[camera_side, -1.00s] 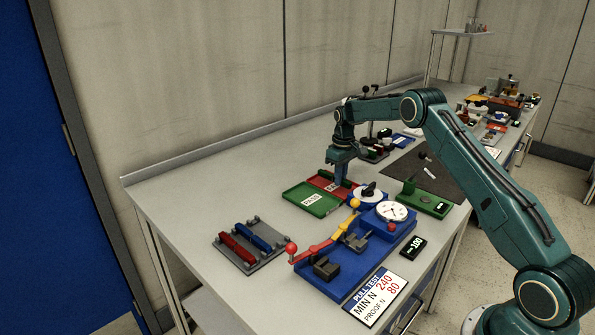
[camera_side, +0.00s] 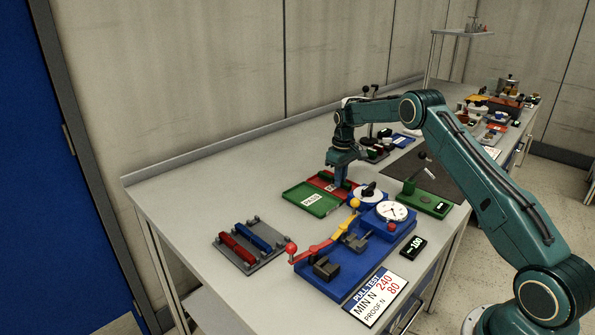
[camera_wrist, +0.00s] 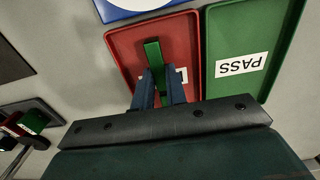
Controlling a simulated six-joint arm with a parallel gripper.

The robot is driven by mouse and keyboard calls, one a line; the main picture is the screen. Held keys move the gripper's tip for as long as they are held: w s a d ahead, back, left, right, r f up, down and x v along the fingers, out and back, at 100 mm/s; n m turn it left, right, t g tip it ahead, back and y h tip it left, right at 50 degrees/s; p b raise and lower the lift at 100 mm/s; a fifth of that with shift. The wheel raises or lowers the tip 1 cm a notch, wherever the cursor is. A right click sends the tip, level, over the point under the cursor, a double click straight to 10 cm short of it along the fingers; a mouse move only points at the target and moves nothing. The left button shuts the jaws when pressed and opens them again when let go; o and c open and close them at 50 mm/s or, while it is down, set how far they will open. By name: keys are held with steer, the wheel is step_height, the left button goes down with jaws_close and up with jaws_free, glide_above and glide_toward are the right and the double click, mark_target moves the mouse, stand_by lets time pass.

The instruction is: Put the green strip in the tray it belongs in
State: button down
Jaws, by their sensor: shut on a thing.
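My gripper (camera_wrist: 160,85) is shut on the green strip (camera_wrist: 153,52), whose front end sticks out past the fingers in the wrist view. Strip and fingers are over the red tray (camera_wrist: 123,48), and I cannot tell whether the strip touches its floor. A white label on the red tray is mostly hidden behind a finger. The green tray (camera_wrist: 223,20), labelled PASS, lies right beside the red one. In the side view my gripper (camera_side: 342,184) is at the red tray (camera_side: 322,178), with the green tray (camera_side: 300,192) in front of it.
A blue pull-test fixture (camera_side: 345,285) with a dial (camera_side: 392,211) stands near the trays. A sign (camera_side: 375,296) reads MIN N 240, PROOF N 80. A small black display (camera_side: 413,247) shows 100. A grey rack (camera_side: 265,258) holds red and blue strips. The bench's left part is clear.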

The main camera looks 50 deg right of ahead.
steer(key=shift+f, duration=0.45)
stand_by(1.3)
steer(key=c, duration=1)
jaws_free()
steer(key=shift+r, duration=4)
